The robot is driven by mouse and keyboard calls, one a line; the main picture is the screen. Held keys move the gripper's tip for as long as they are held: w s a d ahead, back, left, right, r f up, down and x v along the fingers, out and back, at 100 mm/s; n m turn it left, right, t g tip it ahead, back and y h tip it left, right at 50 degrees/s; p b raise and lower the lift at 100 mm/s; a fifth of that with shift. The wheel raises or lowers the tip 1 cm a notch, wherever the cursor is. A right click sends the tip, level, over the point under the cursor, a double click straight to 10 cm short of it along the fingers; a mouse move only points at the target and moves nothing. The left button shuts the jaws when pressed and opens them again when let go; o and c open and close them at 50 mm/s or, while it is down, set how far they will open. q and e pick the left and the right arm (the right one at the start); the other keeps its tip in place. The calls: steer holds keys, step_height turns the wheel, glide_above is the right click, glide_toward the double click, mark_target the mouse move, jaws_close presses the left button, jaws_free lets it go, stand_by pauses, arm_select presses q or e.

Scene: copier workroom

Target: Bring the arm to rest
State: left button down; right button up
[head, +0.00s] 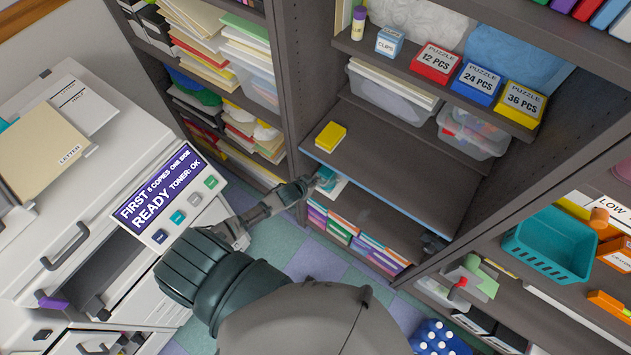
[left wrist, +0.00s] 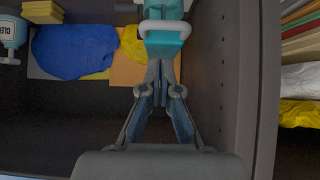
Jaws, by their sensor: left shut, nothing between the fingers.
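My left gripper (head: 303,184) reaches to the left front of the middle shelving bay, at the level of a lower shelf. It also shows in the left wrist view (left wrist: 160,75), with its fingers together and empty. Just beyond the fingertips there is a teal object with a white handle (left wrist: 165,38); I cannot tell whether the fingers touch it. A small teal thing also shows by the fingertips in the head view (head: 326,178). My right gripper is in neither view.
A grey upright (left wrist: 234,80) stands close right of the gripper. The copier (head: 70,235) stands left; a yellow sponge (head: 330,136) lies on the shelf (head: 400,165) above.

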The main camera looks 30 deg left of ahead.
arm_select(q)
steer(key=s+f+v, duration=0.1)
steer(key=v, duration=0.8)
steer(key=shift+s+f, duration=0.15)
steer(key=s+a+f+g, duration=0.1)
steer(key=s+f+g, duration=0.1)
steer(key=s+f, duration=0.5)
steer(key=s+f+g+y+b, duration=0.1)
steer(key=s+f, duration=0.3)
steer(key=f, duration=0.6)
steer(key=s+a+f+g, duration=0.1)
steer(key=s+f+g, duration=0.1)
steer(key=s+f, duration=0.5)
steer(key=s+d+f+g, duration=0.1)
steer(key=s+d+f, duration=0.2)
steer(key=s, duration=0.3)
steer(key=s+d+f+m+g+b, duration=0.1)
steer(key=s+d+f, duration=0.2)
steer(key=s+f, duration=0.2)
steer(key=s+d+f+g, duration=0.1)
steer(key=s+d+f, duration=0.2)
steer(key=s, duration=0.5)
steer(key=shift+s+f+m+g, duration=0.2)
steer(key=shift+f+m+g, duration=0.1)
steer(key=shift+f, duration=0.45)
steer(key=shift+a, duration=0.15)
